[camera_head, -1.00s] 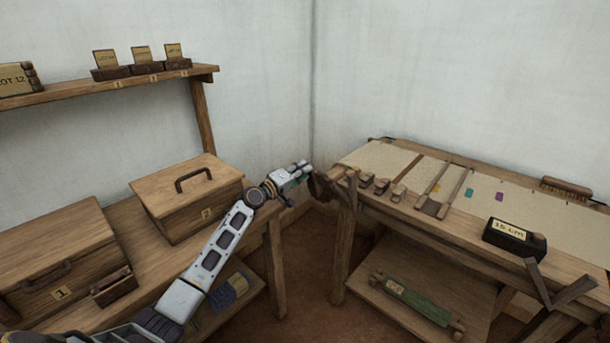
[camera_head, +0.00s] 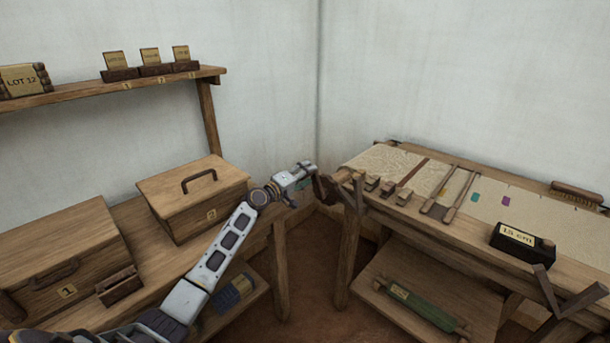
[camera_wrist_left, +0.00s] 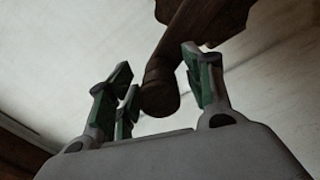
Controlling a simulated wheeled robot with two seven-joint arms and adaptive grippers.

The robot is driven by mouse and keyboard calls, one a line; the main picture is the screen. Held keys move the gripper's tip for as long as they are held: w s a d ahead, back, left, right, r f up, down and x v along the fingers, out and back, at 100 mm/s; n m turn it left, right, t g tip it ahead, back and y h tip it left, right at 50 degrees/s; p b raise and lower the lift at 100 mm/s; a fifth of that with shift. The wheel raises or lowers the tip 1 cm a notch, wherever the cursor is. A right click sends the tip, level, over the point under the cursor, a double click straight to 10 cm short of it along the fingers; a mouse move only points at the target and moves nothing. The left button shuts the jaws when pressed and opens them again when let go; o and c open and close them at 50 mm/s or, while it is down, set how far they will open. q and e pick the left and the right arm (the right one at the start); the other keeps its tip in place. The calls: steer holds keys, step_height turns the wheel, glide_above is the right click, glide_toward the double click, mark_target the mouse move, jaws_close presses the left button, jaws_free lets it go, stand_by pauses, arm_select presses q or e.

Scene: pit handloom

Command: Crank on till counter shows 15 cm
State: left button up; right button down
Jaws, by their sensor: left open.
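The counter (camera_head: 522,240) is a dark box on the front rail of the loom (camera_head: 455,228). Its label appears to read 15 cm. The dark wooden crank (camera_head: 326,188) is at the loom's left end. My left gripper (camera_head: 310,175) is beside it in the head view. In the left wrist view, the round end of the crank handle (camera_wrist_left: 160,92) shows between the green-padded fingers of my left gripper (camera_wrist_left: 160,95). The fingers stand apart, with visible gaps beside the handle. The pale cloth (camera_head: 390,160) has a dark red stripe and small coloured marks, and looks wrinkled at the left. My right gripper is out of view.
A bench with lidded boxes (camera_head: 195,195) stands at left, below a wall shelf (camera_head: 110,84) holding labelled blocks. A green roll (camera_head: 420,305) lies on the loom's lower shelf. A brush (camera_head: 577,192) lies at the back right. A floor gap separates bench and loom.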

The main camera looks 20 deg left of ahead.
arm_select(q)
steer(key=shift+s, duration=0.1)
steer(key=v, duration=1.1)
steer(key=shift+s+a, duration=0.15)
steer(key=shift+s, duration=0.2)
stand_by(0.4)
stand_by(0.5)
